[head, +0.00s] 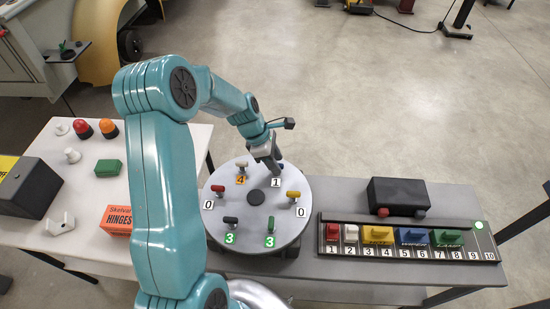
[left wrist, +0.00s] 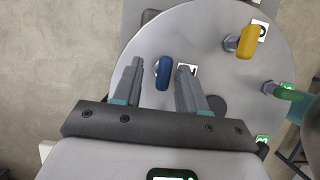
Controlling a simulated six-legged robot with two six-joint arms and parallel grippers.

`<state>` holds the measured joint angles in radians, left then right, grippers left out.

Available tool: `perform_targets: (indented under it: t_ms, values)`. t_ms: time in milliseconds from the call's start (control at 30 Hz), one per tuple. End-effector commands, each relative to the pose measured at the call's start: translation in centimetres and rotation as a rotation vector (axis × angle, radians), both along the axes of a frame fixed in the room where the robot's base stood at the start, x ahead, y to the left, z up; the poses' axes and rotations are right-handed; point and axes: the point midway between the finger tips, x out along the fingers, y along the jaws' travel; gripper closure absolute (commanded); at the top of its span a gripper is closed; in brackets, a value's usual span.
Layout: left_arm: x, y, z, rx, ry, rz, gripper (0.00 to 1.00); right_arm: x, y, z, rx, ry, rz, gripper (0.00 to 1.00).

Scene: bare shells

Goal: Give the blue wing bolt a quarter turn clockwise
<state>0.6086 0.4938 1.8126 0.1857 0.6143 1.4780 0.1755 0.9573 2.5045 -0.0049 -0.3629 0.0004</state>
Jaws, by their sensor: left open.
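The blue wing bolt (left wrist: 163,73) stands on the round grey disc (head: 230,178), beside a label reading 1 (head: 276,183). In the left wrist view its wing lies nearly along my fingers' direction. My left gripper (left wrist: 159,67) is open, with one finger on each side of the blue wing and a visible gap on both sides. In the head view my left gripper (head: 270,165) reaches down at the disc's far edge and hides most of the blue bolt (head: 281,164). My right gripper is not in view.
Other wing bolts ring the disc: yellow (head: 293,194), green (head: 271,224), black (head: 230,220), red (head: 217,188) and a tan one (head: 241,165). A numbered rack (head: 400,255) with coloured blocks and a black box (head: 398,192) stand right. An orange box (head: 117,219) lies left.

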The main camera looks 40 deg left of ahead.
Motion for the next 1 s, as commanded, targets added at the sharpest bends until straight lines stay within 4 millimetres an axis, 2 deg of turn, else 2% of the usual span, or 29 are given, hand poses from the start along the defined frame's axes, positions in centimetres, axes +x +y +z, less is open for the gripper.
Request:
perform_targets:
  t_ms: [267,300,400,767,1000]
  values:
    - [0.11,0.01,-0.14,0.001,-0.001,0.0,0.58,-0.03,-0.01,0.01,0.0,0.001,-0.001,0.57]
    - [0.1,0.0,-0.14,0.001,-0.001,0.0,0.72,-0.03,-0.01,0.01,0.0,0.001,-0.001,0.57]
    - [0.08,-0.01,-0.15,0.0,0.0,0.0,1.0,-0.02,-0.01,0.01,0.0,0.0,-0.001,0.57]
    - [0.11,-0.02,-0.17,0.0,0.0,-0.008,1.0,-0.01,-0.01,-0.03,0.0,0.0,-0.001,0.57]
    - [0.19,0.02,-0.21,-0.001,-0.001,-0.087,1.0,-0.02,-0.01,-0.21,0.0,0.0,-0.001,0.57]
